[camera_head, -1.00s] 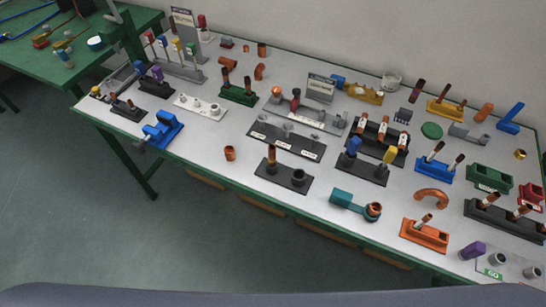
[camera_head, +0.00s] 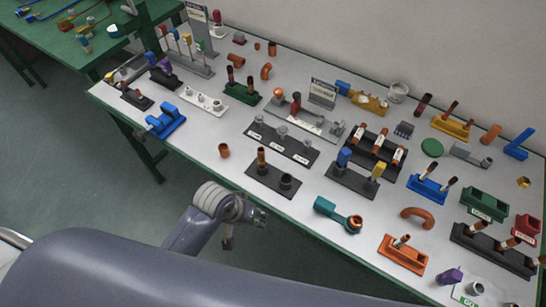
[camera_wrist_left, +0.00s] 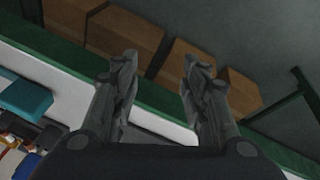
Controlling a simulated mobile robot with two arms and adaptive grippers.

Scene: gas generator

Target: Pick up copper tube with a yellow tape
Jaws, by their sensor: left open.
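A black two-post holder (camera_head: 352,184) stands near the middle of the table in the head view. A yellow-topped piece (camera_head: 378,171) stands upright at its right end and a blue-topped piece (camera_head: 345,157) at its left end. The yellow one looks like the yellow-taped tube, but copper is hard to make out on it. My left gripper (camera_head: 258,217) is at the table's front edge, left of and in front of that holder. In the left wrist view its two fingers (camera_wrist_left: 158,76) are apart with nothing between them. My right gripper is not in view.
A black holder with a copper tube (camera_head: 273,181) and a teal fitting (camera_head: 338,214) are near my left gripper. An orange holder (camera_head: 402,255) is further right. Brown boxes (camera_wrist_left: 184,60) show beneath the green table edge (camera_wrist_left: 160,100). Several other holders crowd the table.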

